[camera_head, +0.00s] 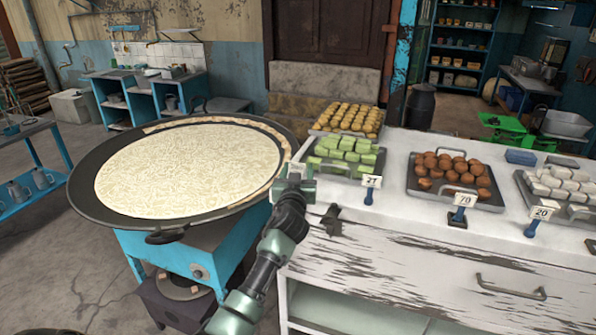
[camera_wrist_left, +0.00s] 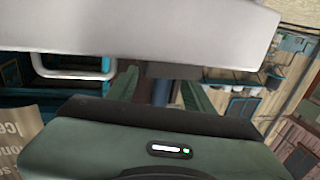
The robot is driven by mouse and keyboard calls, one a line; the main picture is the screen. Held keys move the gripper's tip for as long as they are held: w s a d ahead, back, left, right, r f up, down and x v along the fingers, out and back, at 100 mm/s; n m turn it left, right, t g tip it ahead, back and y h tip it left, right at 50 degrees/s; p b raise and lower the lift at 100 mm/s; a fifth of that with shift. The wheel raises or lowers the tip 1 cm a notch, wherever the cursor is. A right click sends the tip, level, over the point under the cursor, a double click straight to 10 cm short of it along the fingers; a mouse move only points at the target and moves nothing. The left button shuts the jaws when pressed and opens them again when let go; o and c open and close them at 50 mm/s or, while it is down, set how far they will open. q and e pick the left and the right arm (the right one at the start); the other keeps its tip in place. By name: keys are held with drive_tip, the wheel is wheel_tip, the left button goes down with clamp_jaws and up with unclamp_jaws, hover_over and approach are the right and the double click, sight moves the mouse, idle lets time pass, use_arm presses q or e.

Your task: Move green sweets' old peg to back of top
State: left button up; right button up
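The green sweets (camera_head: 345,152) lie on a metal tray at the left end of the white counter. A peg with a numbered card (camera_head: 371,181) and a blue foot stands at the counter's front edge, in front of that tray. My left gripper (camera_head: 300,172) is at the counter's left end, left of the peg and apart from it. In the left wrist view its two green fingers (camera_wrist_left: 163,92) stand apart with a gap between them. My right gripper is not in view.
Trays of brown balls (camera_head: 450,172), white sweets (camera_head: 560,185) and yellow sweets (camera_head: 348,118) share the counter (camera_head: 400,215). Pegs (camera_head: 463,207) and (camera_head: 541,219) stand by the brown and white trays. A wide pan (camera_head: 80,190) is close on the left.

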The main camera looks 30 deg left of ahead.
sight(297, 166)
use_arm(q)
drive_tip(key=shift+o, duration=0.2)
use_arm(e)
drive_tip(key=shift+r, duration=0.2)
use_arm(q)
drive_tip(key=shift+o, duration=0.6)
drive_tip(key=b+v, duration=0.2)
drive_tip(key=v, duration=0.5)
drive_tip(key=shift+d+f, duration=0.15)
drive_tip(key=shift+f, duration=0.05)
drive_tip(key=shift+s+r+m+t+h+b, duration=0.7)
drive_tip(key=shift+s+r+m+t+h, duration=0.2)
drive_tip(key=shift+s+r+m+h, duration=1.15)
drive_tip(key=shift+n+h, duration=0.25)
drive_tip(key=shift+n, duration=0.2)
drive_tip(key=p+x, duration=0.1)
drive_tip(key=x, duration=0.1)
drive_tip(key=p+x, duration=0.1)
drive_tip(key=x, duration=0.2)
drive_tip(key=p+x, duration=0.1)
drive_tip(key=x, duration=0.1)
drive_tip(key=shift+a+f, duration=0.15)
drive_tip(key=shift+a, duration=0.2)
drive_tip(key=shift+w+f, duration=0.2)
drive_tip(key=shift+w, duration=0.3)
clamp_jaws()
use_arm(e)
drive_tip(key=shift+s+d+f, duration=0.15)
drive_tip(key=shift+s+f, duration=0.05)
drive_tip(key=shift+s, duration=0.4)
